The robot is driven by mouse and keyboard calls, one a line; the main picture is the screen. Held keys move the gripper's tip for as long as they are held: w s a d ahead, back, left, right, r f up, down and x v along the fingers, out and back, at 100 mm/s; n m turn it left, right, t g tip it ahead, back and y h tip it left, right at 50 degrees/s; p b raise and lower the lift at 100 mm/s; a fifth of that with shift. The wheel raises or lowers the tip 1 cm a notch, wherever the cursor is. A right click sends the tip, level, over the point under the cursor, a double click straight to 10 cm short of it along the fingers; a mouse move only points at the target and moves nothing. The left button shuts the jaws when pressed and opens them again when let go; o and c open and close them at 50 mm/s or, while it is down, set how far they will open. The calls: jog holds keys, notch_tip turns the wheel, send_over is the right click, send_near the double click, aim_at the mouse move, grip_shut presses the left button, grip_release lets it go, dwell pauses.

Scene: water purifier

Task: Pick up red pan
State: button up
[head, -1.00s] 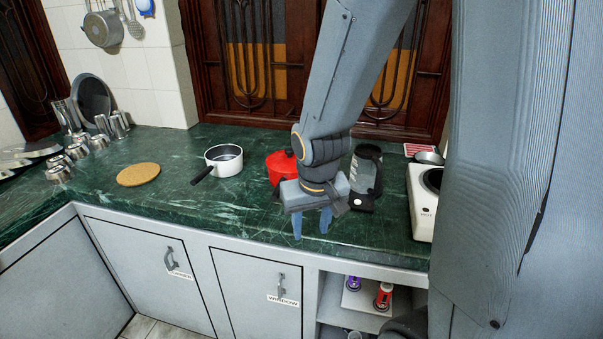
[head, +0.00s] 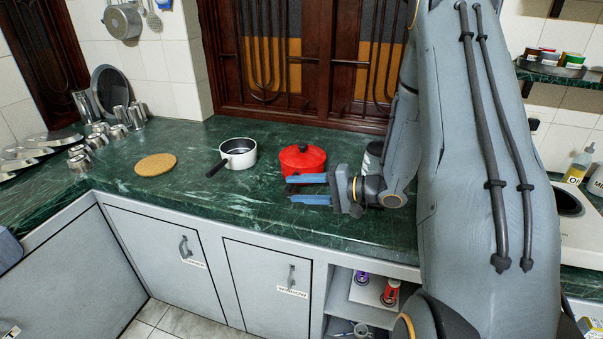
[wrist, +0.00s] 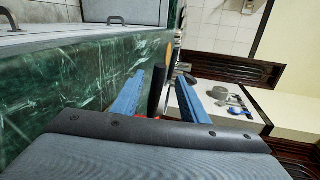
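The red pan (head: 302,161), with a red lid and a dark knob, stands on the green marble counter (head: 250,195). In the head view my gripper (head: 291,188) is level in front of the pan, its two blue fingers pointing left, one above the other. The fingers are apart. In the wrist view a dark handle (wrist: 156,92) shows between the open fingers (wrist: 160,76), with a sliver of red at its base. It looks like the red pan's handle, with visible gaps on both sides. The pan's lower front is partly hidden by the upper finger.
A white saucepan (head: 239,153) with a black handle stands left of the red pan. A round cork mat (head: 155,164) lies farther left, near steel cups (head: 78,160). A dark kettle-like object is mostly hidden behind my arm. The counter's front left is clear.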

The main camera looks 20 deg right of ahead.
jog(key=shift+s+a, duration=0.1)
jog(key=shift+s, duration=0.05)
jog(key=shift+w+a+f+y, duration=0.15)
jog(key=shift+w+a+y, duration=0.2)
jog(key=shift+a, duration=0.4)
jog(key=shift+w+d+f+p+x, duration=0.1)
jog(key=shift+p+x, duration=0.3)
jog(key=shift+x, duration=0.6)
jog(key=shift+w+d+f+p+x, duration=0.1)
jog(key=shift+p+x, duration=0.35)
jog(key=shift+x, duration=0.55)
jog(key=shift+w+d+f+p+x, duration=0.1)
jog(key=shift+p+x, duration=0.3)
jog(key=shift+x, duration=0.6)
grip_shut()
